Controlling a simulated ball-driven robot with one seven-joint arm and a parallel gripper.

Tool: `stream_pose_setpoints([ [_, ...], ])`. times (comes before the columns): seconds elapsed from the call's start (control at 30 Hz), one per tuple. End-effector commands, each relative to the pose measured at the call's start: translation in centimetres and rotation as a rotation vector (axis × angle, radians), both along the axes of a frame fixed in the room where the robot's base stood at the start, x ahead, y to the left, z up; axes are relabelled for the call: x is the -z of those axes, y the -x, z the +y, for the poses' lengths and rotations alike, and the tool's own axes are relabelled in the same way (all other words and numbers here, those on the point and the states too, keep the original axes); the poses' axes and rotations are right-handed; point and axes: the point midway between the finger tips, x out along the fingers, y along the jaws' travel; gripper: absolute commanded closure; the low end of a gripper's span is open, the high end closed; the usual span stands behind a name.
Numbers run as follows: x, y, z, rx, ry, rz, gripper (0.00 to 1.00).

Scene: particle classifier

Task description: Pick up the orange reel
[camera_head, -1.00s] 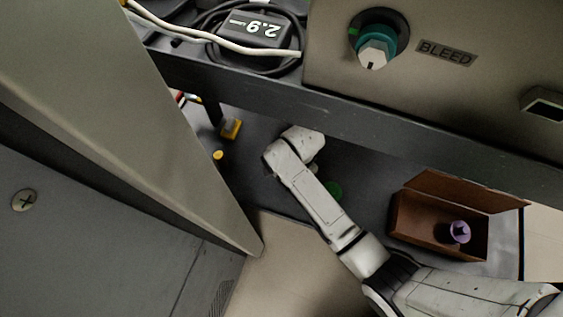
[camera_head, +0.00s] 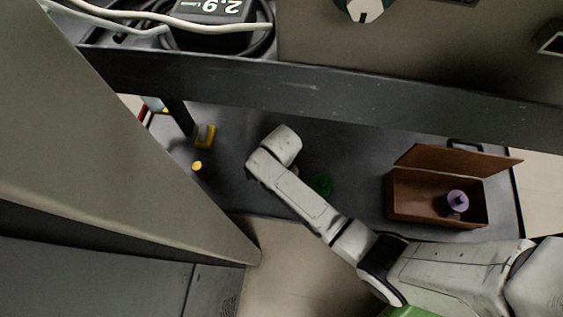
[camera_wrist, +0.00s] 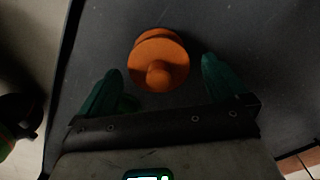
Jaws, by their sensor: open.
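The orange reel (camera_wrist: 158,62) lies on the dark surface in the wrist view, with its round knob facing the camera. My gripper (camera_wrist: 156,78) is open, with one green finger to the left of the reel and one to the right. The reel sits between and slightly beyond the fingertips, and I see no contact. In the head view my arm hides the reel, and my fingers do not show clearly there.
A brown open box (camera_head: 405,205) with a purple reel (camera_head: 457,201) inside stands at the right. A dark beam (camera_head: 300,95) runs above the shelf.

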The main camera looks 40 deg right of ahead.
Motion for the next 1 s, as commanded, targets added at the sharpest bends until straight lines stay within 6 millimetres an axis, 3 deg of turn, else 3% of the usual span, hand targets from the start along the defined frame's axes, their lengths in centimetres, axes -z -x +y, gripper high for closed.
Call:
stream_pose_setpoints([
  [0.03,1.3,0.2,0.1,0.0,0.0,0.001,0.0],
  [0.13,2.6,0.1,0.0,0.0,0.0,0.0,0.0],
  [0.43,2.8,0.1,0.1,0.0,0.0,0.0,0.0],
  [1.0,2.8,0.1,0.1,-0.001,0.0,0.0,0.55],
])
